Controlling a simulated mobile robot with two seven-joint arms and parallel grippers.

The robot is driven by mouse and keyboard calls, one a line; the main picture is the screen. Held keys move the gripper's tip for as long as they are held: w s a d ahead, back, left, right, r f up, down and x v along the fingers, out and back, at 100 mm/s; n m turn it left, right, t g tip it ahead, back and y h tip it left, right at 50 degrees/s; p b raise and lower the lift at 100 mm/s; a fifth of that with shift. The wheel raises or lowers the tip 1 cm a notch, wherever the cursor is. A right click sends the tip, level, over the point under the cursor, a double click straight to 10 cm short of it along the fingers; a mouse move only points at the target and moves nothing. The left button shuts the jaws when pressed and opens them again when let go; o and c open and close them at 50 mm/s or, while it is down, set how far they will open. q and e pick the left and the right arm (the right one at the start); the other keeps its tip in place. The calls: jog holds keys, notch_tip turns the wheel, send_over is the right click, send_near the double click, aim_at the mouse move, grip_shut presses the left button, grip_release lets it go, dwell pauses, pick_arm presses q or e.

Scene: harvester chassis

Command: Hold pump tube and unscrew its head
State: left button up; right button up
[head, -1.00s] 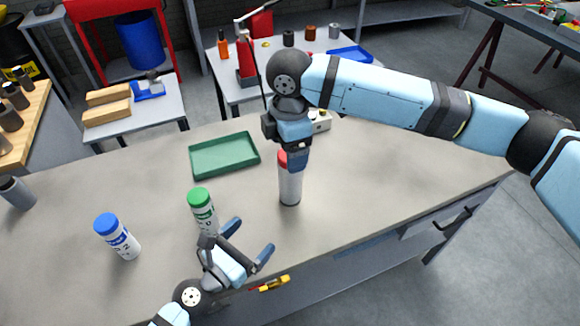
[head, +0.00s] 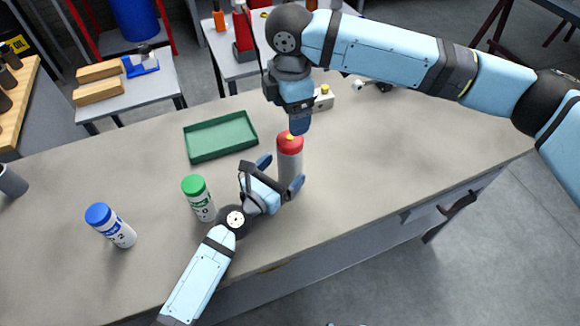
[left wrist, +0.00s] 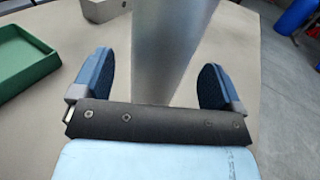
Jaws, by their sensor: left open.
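A pale tube (head: 289,166) with a red head (head: 290,143) stands upright on the grey workbench (head: 400,150). A small yellow spot shows on top of the head. My left gripper (head: 280,173) is open around the tube's lower part. In the left wrist view the grey tube (left wrist: 160,50) stands between the two blue fingers, with gaps on both sides. My right gripper (head: 299,125) points down just above the red head, overlapping its top edge in the picture. Whether its fingers are open or shut is not clear.
A green-capped bottle (head: 199,200) stands close to the left of my left wrist. A blue-capped bottle (head: 110,226) stands farther left. A green tray (head: 220,152) lies behind them. The bench's right side is mostly clear.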

aim_at(282, 171)
pick_arm(q)
jog(key=shift+x, duration=1.5)
